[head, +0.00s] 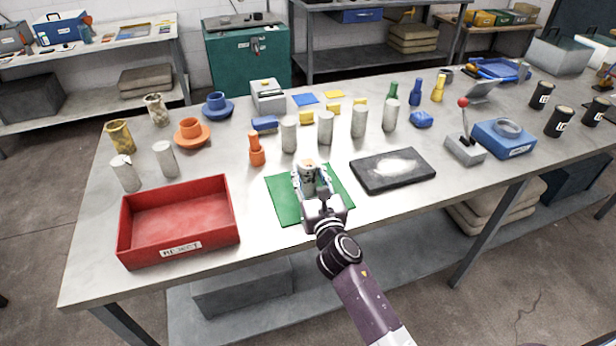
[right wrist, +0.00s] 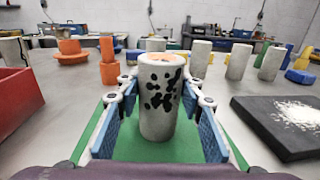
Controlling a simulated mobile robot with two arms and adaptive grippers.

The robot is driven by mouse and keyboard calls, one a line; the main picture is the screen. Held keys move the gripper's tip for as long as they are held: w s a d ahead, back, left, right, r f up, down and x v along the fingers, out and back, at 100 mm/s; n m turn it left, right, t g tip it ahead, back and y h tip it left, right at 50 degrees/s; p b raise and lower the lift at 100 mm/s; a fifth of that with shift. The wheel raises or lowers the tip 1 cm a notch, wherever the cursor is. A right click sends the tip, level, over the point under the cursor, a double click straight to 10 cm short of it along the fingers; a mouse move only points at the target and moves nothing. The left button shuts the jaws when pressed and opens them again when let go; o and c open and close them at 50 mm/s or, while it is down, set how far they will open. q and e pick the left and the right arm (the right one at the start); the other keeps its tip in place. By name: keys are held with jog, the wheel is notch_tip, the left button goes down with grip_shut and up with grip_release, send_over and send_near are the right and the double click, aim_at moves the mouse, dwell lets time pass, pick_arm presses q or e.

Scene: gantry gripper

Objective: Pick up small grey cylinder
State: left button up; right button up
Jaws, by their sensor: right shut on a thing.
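A grey cylinder (head: 307,172) with black specks and an orange-brown top is between the fingers of my right gripper (head: 312,182), over the green mat (head: 280,207). In the right wrist view the same cylinder (right wrist: 160,95) is upright, and the blue-padded fingers of the gripper (right wrist: 160,110) are shut on it from both sides. I cannot tell whether its base touches the mat. Several plain grey cylinders stand behind, one of them (head: 289,135) just beyond the mat. My left gripper is not in view.
A red tray (head: 228,215) marked as reject lies left of the mat. A black slab (head: 420,176) with a pale patch lies right of it. An orange stepped piece (head: 257,155) stands near the mat's back left. Bare table shows between tray and mat.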

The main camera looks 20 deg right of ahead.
grip_shut()
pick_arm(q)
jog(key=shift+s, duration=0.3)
pick_arm(e)
jog(key=shift+r, duration=0.1)
jog(key=shift+r, duration=0.6)
notch_tip(320, 180, up, 7)
jog(key=p, duration=0.2)
jog(key=shift+p, duration=0.4)
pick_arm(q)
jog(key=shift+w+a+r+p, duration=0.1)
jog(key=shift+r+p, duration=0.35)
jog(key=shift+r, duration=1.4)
pick_arm(e)
notch_tip(320, 180, up, 12)
jog(key=shift+f, duration=0.2)
